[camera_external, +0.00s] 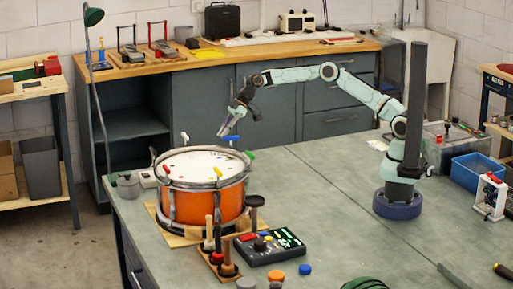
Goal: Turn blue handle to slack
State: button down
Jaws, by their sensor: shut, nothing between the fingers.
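An orange drum (183,207) with a pale head and metal rims stands on a wooden board on the grey bench. Coloured handles stand around its upper rim. The blue handle (231,138) is at the back right of the rim and lies roughly level across its post. My gripper (221,132) points down above the back of the drum, just up and left of the blue handle in the picture. Its fingers are together with nothing between them. I cannot tell whether the fingertips touch the handle.
Green (248,154), white (184,137), red (165,169) and yellow (217,172) handles stand near the blue one around the rim. A control box (270,246) and a mallet stand (218,264) are in front. The bench middle (320,195) is clear.

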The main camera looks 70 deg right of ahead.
jog(key=shift+a, duration=0.15)
jog(key=shift+w+a, duration=0.1)
jog(key=shift+a, duration=0.55)
jog(key=v, duration=1.2)
jog(key=s+a+r+n, duration=0.25)
jog(key=a+r, duration=0.35)
jog(key=r, duration=0.3)
jog(key=s+a+r+m+h, duration=0.1)
jog(key=s+a+r+h, duration=0.1)
jog(key=s, duration=0.4)
jog(key=s+a+r+h, duration=0.2)
jog(key=s, duration=0.4)
jog(key=s+d+f+m+g+h, duration=0.1)
jog(key=s+d+f+m, duration=0.3)
jog(key=s, duration=0.4)
jog(key=s+d+f+m+g+h, duration=0.1)
jog(key=s+d+f+m, duration=0.3)
jog(key=s+f, duration=0.3)
jog(key=s+d+f+m+g+h, duration=0.1)
jog(key=s+d+f+m, duration=0.3)
jog(key=s, duration=0.6)
jog(key=shift+s+f+m+g+h, duration=0.35)
jog(key=shift+f+m+h, duration=0.35)
jog(key=shift+m, duration=0.35)
